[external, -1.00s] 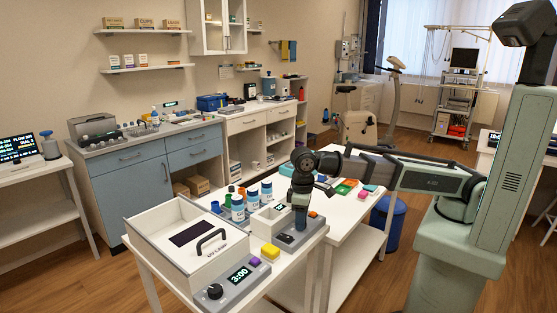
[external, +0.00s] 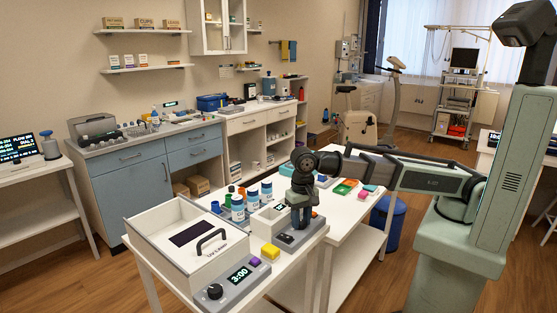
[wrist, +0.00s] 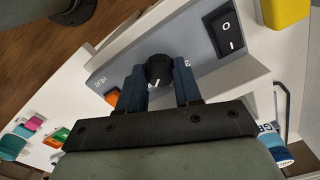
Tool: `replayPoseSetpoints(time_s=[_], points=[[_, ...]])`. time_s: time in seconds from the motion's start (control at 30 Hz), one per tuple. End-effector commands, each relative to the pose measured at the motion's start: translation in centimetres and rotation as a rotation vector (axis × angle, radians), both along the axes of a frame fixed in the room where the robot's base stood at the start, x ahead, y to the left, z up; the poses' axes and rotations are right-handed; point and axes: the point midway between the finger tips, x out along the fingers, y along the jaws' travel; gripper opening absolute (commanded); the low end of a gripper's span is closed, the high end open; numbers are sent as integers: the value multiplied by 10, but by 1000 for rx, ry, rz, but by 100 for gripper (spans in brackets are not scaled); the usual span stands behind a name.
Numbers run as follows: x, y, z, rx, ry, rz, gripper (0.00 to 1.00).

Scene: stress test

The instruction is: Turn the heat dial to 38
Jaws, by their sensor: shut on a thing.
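The heat dial (wrist: 158,70) is a round black knob with a white mark, which points toward the bottom of the wrist view. It sits on the sloped grey front panel of a white device (external: 262,222), beside the word HEAT. My gripper (wrist: 160,78) has one blue finger on each side of the dial and is shut on it. In the external view my gripper (external: 299,222) points down at the device and hides the dial. A small display (external: 280,208) lights on the device, too small to read surely.
A black rocker switch (wrist: 226,31) is on the same panel. A yellow block (external: 270,251) and a purple one (external: 255,261) lie near the UV box (external: 178,235), whose panel reads 3:00. Blue-and-white bottles (external: 252,197) stand close behind. Bright small items lie to the right.

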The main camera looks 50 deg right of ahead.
Motion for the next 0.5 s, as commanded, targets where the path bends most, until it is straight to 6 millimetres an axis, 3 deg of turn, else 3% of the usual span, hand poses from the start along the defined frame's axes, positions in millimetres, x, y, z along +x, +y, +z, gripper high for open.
replayPoseSetpoints(time_s=[0.5], points=[[1,1,1,1,-4,-118,4]])
